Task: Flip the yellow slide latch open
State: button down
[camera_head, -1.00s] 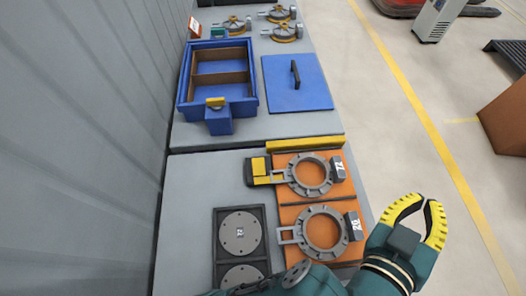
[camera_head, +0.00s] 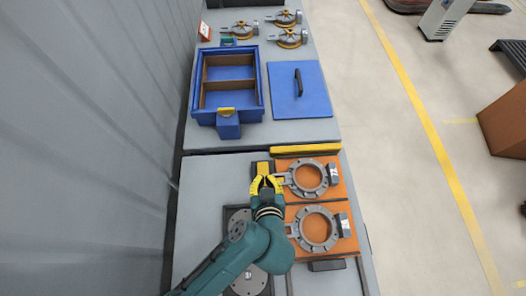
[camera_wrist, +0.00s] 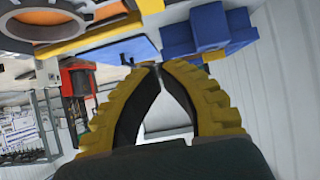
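Another yellow piece (camera_head: 226,111) is on the front of the blue box (camera_head: 196,100), and also shows in the wrist view (camera_wrist: 212,55).
A lower grey ring (camera_head: 317,246) lies on the orange board (camera_head: 340,218). A yellow bar (camera_head: 305,150) runs along the board's far edge. A blue lid (camera_head: 312,104) lies beside the box. A dark plate with round discs (camera_head: 240,214) is partly under my arm. A grey wall stands on the left.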

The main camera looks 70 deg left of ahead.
send_over(263, 163)
jog(key=d, duration=0.2)
jog(key=f, duration=0.6)
jog(key=shift+s, duration=0.4)
notch_tip(263, 163, down, 2)
jog(key=shift+w+f+b, duration=0.1)
jog(key=shift+f+b, duration=0.15)
jog(key=shift+b, duration=0.1)
jog(key=shift+a+f, duration=0.15)
jog(key=shift+f, duration=0.3)
jog(key=h+p, duration=0.1)
jog(key=p, duration=0.2)
jog(key=shift+a, duration=0.35)
jog(key=shift+w+f+h, duration=0.1)
jog(key=shift+f+h, duration=0.3)
jog(key=shift+f, duration=0.05)
jog(key=shift+d+b, duration=0.15)
jog(key=shift+b, duration=0.15)
